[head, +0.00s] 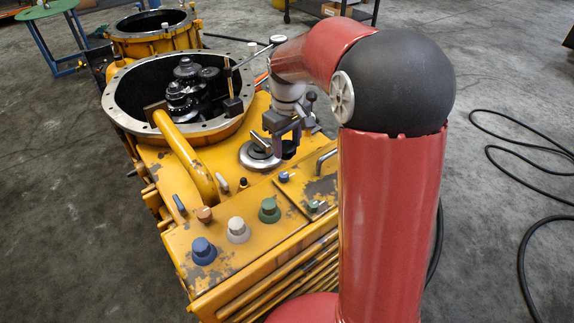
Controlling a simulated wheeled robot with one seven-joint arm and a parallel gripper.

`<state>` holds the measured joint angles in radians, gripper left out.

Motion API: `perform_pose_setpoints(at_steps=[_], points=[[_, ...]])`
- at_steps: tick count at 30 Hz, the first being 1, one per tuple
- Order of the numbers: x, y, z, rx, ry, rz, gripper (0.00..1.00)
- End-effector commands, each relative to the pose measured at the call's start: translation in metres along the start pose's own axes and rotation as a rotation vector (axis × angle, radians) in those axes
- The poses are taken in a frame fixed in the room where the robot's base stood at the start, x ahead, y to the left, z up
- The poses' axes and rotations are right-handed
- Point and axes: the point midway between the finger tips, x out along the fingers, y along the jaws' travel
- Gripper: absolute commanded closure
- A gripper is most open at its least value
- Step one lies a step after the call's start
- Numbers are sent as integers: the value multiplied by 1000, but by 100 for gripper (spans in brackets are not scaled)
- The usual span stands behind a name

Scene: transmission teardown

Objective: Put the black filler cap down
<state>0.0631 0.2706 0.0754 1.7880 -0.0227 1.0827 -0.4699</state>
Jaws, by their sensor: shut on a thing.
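My gripper (284,142) points down over the yellow transmission housing (240,205). It is shut on the black filler cap (289,152), which shows as a small dark piece low between the fingers. The cap is partly hidden by the fingers. It is beside the right edge of a round silver flange (256,158) on the housing top. I cannot tell whether the cap touches the surface below it.
Blue (203,251), white (237,230) and green (269,210) caps stand in a row on the front deck, with a small brown one (204,214) behind. A yellow curved pipe (190,155) and an open bell housing (117,108) with dark gears lie left. Black hose is on the floor right.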

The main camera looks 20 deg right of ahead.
Motion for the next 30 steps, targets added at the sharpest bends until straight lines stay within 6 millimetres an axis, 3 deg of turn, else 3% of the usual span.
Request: perform_pose_setpoints(at_steps=[5, 15, 28, 29, 30], points=[[15, 0, 0, 0, -1, 0, 90], [66, 0, 0, 0, -1, 0, 90], [72, 0, 0, 0, 0, 0, 90], [72, 0, 0, 0, 0, 0, 51], [72, 0, 0, 0, 0, 0, 46]])
